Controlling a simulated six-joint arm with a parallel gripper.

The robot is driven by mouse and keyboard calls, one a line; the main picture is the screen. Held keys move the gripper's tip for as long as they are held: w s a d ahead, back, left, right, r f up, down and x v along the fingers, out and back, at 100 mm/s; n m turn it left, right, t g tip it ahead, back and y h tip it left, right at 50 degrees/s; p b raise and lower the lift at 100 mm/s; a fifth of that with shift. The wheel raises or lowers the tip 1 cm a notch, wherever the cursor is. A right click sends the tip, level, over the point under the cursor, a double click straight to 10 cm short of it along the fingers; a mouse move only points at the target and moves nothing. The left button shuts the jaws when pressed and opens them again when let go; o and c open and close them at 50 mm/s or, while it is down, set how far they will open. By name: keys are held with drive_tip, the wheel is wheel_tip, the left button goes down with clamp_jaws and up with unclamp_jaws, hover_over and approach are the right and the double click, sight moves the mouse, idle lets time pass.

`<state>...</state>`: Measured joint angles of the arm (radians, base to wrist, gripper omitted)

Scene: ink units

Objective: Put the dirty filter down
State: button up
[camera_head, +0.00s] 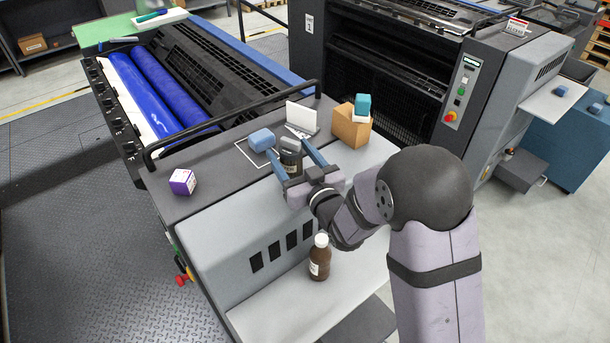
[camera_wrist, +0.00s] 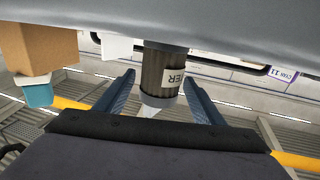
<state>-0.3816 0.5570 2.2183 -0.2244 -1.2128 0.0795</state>
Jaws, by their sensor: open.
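The dirty filter (camera_head: 291,163) is a dark cylinder with a grey top, near the front of the machine's dark top shelf. In the wrist view the filter (camera_wrist: 163,72) shows a ribbed dark side, a white label with part of a word, and a pale cone at one end. My gripper (camera_head: 289,149) is open, with one blue finger on each side of the filter. In the wrist view a gap shows between the filter and each finger of my gripper (camera_wrist: 159,78). My gripper partly hides the filter's lower part in the head view.
A blue block (camera_head: 261,139) lies by a white outlined square (camera_head: 250,159), left of the filter. A white card (camera_head: 301,116) and cardboard box (camera_head: 350,130) with a teal item stand behind and right. A purple-white box (camera_head: 183,181) is left; a brown bottle (camera_head: 319,263) stands on the lower ledge.

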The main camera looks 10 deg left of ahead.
sight(298, 159)
drive_tip(key=b+v, duration=0.2)
drive_tip(key=v, duration=0.6)
drive_tip(key=shift+d+r, duration=0.1)
drive_tip(key=shift+w+d+r, duration=0.15)
drive_tip(key=shift+d, duration=0.05)
drive_tip(key=s+d+f+m+g+h+p, duration=0.1)
drive_tip(key=s+d+f+g+h, duration=0.2)
drive_tip(key=d, duration=0.5)
drive_tip(key=s+d+f+m+g+h+p, duration=0.1)
drive_tip(key=s+d+f+g+h, duration=0.15)
drive_tip(key=d+f+h, duration=0.45)
drive_tip(key=s+d+f+m+g, duration=0.2)
drive_tip(key=s+d+g, duration=0.1)
drive_tip(key=s, duration=0.5)
drive_tip(key=s+d+f+m+g+b, duration=0.1)
drive_tip(key=s+d+f+m+g, duration=0.1)
drive_tip(key=s+g, duration=0.4)
drive_tip(key=s+d, duration=0.1)
drive_tip(key=s, duration=0.2)
drive_tip(key=shift+s+m, duration=0.25)
drive_tip(key=shift+m, duration=0.15)
drive_tip(key=shift+d+f+g, duration=0.1)
drive_tip(key=shift+g, duration=0.15)
